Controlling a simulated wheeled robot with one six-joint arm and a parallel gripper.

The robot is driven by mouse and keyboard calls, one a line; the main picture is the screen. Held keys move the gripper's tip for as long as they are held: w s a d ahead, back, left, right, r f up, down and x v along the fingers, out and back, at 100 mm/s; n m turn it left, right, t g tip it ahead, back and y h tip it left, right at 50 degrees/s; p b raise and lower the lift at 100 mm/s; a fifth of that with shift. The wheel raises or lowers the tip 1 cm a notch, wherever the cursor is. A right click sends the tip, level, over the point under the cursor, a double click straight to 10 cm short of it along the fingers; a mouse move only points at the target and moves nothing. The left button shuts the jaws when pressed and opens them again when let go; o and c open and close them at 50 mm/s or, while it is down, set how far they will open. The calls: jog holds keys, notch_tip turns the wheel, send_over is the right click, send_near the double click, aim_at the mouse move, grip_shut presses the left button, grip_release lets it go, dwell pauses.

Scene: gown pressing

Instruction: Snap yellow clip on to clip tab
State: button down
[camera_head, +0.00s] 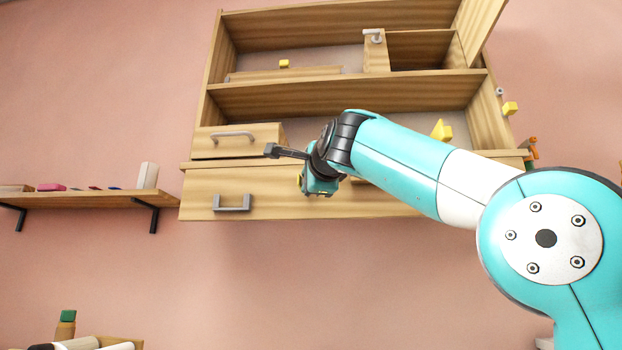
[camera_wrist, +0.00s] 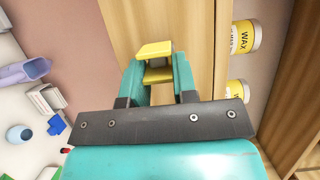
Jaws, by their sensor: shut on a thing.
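My gripper (camera_head: 319,184) is in front of the wooden cabinet's lower part in the head view, close to the long bottom drawer. In the wrist view its two teal fingers (camera_wrist: 159,78) are closed on a yellow clip (camera_wrist: 155,49), which juts out beyond the fingertips. In the head view only a small yellow edge shows beside the gripper; the rest of the clip is hidden. I cannot make out the clip tab for certain in either view.
The wooden cabinet (camera_head: 345,92) has open shelves, with a yellow wedge (camera_head: 441,130) and a yellow block (camera_head: 510,108) at the right. A small drawer (camera_head: 238,140) stands at left. The wrist view shows wax tins (camera_wrist: 243,37). A wall shelf (camera_head: 95,199) is at left.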

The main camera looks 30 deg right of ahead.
jog(key=shift+w+d, duration=0.4)
jog(key=shift+w, duration=0.1)
jog(key=shift+r, duration=0.1)
dwell(0.7)
jog(key=shift+w+p, duration=0.15)
jog(key=shift+p, duration=0.15)
dwell(0.3)
jog(key=c, duration=0.8)
grip_release()
jog(key=shift+p+v, duration=0.3)
jog(key=shift+v, duration=8.4)
